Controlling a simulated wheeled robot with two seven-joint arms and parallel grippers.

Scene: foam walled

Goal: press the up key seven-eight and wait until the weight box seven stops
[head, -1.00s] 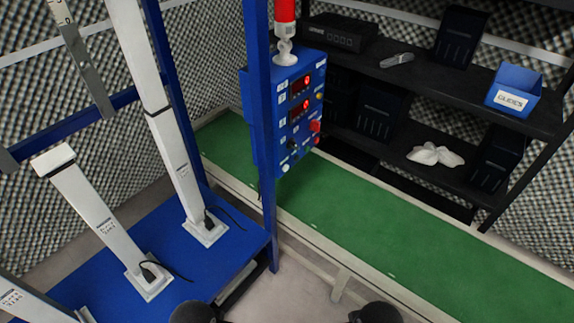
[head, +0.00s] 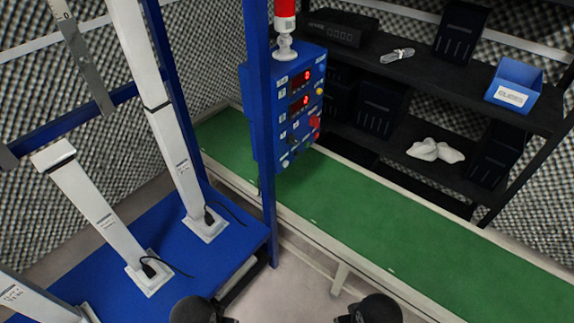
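A blue control box (head: 294,105) is fixed to a blue post (head: 262,140). It carries two small red-lit displays (head: 301,78), a yellow button (head: 319,91), a red button (head: 314,122) and other small controls. Their labels are too small to read. A red lamp (head: 285,10) stands on top of the box. White upright columns (head: 97,207) stand on a blue platform (head: 190,258) at the left; I cannot tell which is weight box seven. My two dark arm parts show at the bottom edge, well below the box. Neither gripper's fingers are visible.
A green belt surface (head: 400,245) with a pale rim runs from the box toward the lower right. Behind it a black shelf (head: 420,85) holds dark boxes, a blue bin (head: 514,85) and white gloves (head: 435,150). Foam walls enclose the place.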

